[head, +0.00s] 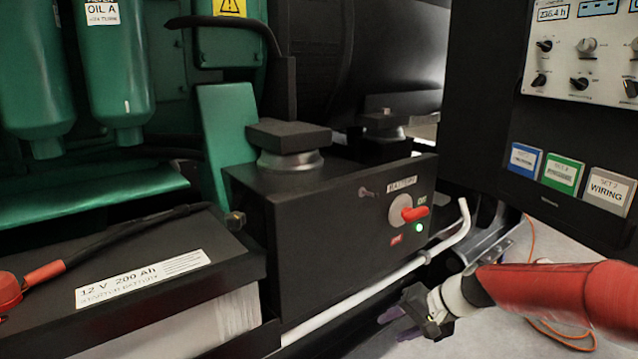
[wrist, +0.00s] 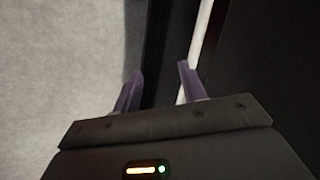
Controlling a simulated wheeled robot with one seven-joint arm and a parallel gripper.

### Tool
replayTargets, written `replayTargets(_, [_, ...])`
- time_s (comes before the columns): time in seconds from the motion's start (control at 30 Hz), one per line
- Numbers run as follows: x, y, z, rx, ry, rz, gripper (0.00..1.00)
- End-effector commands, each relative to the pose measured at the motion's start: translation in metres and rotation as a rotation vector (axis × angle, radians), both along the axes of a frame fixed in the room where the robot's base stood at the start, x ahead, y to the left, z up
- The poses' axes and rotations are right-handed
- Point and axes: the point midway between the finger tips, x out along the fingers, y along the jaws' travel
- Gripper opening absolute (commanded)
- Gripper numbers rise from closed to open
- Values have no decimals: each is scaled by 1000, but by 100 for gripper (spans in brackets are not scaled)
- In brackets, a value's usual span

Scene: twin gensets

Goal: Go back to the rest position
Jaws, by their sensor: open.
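My gripper (head: 393,322) is at the lower right of the head view, low beside the black base rail and the white pipe. In the wrist view its two purple fingers (wrist: 160,84) are spread apart with nothing between them. My red arm comes in from the right edge of the head view. The battery switch (head: 408,211) with its red handle sits on the front of the black box (head: 330,225), to the upper left of my arm and apart from it. The handle points right toward the upper label, and a green light glows beneath it.
The white pipe (head: 375,292) runs along the rail and bends up near my arm. A black control cabinet (head: 478,120) stands at right. A battery (head: 150,275) with a red terminal cover is at lower left. An orange cable (head: 532,240) lies on the grey floor.

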Motion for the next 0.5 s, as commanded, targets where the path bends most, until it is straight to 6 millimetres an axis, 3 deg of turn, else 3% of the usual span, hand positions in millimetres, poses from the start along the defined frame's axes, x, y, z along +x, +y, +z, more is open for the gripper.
replayTargets(0.03, [-14, 14, 0, -99, 28, 46, 42])
replayTargets(0.1, [-34, 22, -2, -221, 58, 93, 42])
replayTargets(0.23, [-71, 29, 12, -428, 74, 157, 42])
replayTargets(0.5, [-150, 29, 82, -735, -21, 198, 42])
